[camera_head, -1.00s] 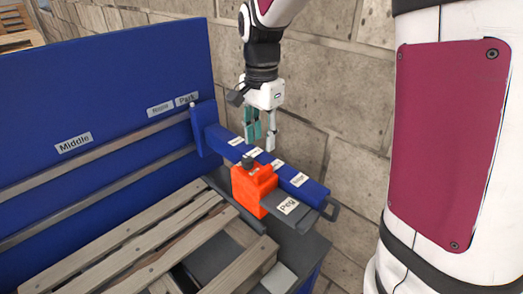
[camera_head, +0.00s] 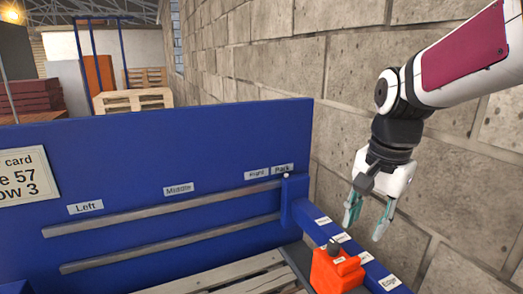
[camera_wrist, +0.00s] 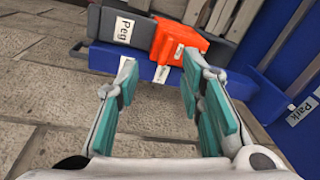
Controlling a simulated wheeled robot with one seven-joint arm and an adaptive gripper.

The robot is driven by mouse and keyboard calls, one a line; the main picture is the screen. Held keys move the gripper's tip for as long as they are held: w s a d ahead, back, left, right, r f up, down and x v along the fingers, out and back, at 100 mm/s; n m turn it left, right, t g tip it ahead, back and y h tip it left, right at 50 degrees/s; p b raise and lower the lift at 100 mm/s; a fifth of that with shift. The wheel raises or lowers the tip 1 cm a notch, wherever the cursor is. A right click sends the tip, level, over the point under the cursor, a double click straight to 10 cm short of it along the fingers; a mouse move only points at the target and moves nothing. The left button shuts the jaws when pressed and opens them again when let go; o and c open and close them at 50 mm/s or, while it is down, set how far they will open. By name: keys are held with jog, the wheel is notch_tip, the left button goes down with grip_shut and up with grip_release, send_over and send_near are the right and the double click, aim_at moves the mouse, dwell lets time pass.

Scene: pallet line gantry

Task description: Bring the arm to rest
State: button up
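My gripper (camera_head: 368,215) hangs from my arm at the right of the head view, in front of the stone wall. Its teal-padded fingers are spread apart with nothing between them; the wrist view shows the same open gripper (camera_wrist: 160,110). The orange block (camera_head: 338,270) with a dark knob sits on the blue beam, below and to the left of the gripper in the head view. In the wrist view the orange block (camera_wrist: 177,40) lies beyond the fingertips, apart from them, beside the grey bar labelled "Peg" (camera_wrist: 128,29).
A blue panel (camera_head: 150,200) with labels "Left", "Middle", "Right" and "Park" and two grey rails stands on the left. A labelled blue beam (camera_head: 325,229) juts forward from its right end. Wooden slats (camera_head: 225,277) lie below. The stone wall (camera_head: 260,70) is close behind my arm.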

jog(key=s+a+r+n+t, duration=0.1)
jog(key=s+n+t, duration=0.3)
jog(key=s+n, duration=0.6)
jog(key=s+r, duration=0.1)
jog(key=s, duration=0.3)
jog(key=shift+s+a+b, duration=0.25)
jog(key=shift+a+b, duration=0.05)
